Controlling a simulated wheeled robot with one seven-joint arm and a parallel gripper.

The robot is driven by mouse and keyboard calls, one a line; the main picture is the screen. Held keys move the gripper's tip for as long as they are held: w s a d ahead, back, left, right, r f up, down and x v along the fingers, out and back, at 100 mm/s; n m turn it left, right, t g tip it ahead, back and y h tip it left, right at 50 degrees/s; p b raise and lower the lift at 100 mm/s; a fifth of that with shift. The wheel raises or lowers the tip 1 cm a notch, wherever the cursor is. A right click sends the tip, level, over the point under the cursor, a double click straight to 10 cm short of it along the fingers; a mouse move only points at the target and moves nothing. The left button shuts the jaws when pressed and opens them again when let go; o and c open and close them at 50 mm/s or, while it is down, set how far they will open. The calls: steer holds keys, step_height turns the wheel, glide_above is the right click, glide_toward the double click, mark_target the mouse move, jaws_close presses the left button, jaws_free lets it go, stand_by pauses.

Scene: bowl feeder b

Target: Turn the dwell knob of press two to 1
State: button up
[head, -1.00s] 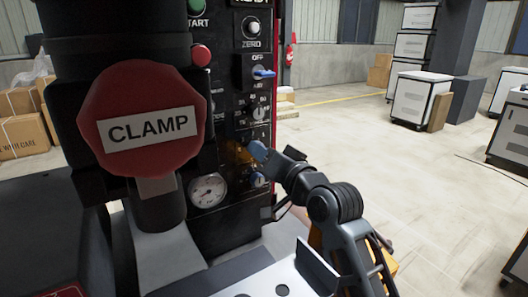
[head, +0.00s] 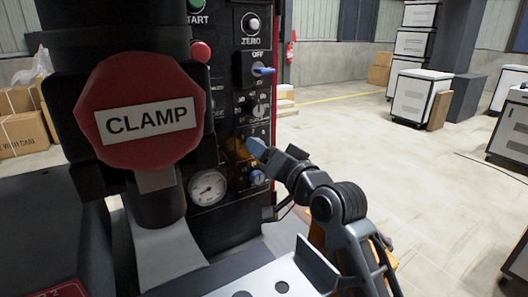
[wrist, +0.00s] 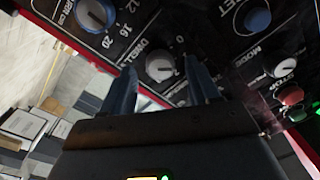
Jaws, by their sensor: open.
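The dwell knob (wrist: 160,67) shows in the wrist view as a grey-white round knob on a black panel, with "DWELL" lettering beside it and a 0 and what looks like a 2 near its edge. Its pointer setting is too small to read surely. My gripper (wrist: 162,82) is open, with its blue fingers on either side of the knob in the picture; I cannot tell whether they touch it. In the head view my gripper (head: 255,148) is at the panel's lower right, and the knob is not discernible there.
The panel (head: 228,130) carries a gauge (head: 207,187), a blue knob (head: 257,177), another knob (head: 260,110) and a blue-handled OFF switch (head: 262,71). A red CLAMP knob (head: 140,152) stands in front at left. Open floor (head: 390,165) lies to the right.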

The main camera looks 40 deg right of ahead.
steer(key=s+a+b, duration=0.1)
steer(key=s, duration=0.6)
steer(key=shift+a+f, duration=0.15)
steer(key=shift+f, duration=0.05)
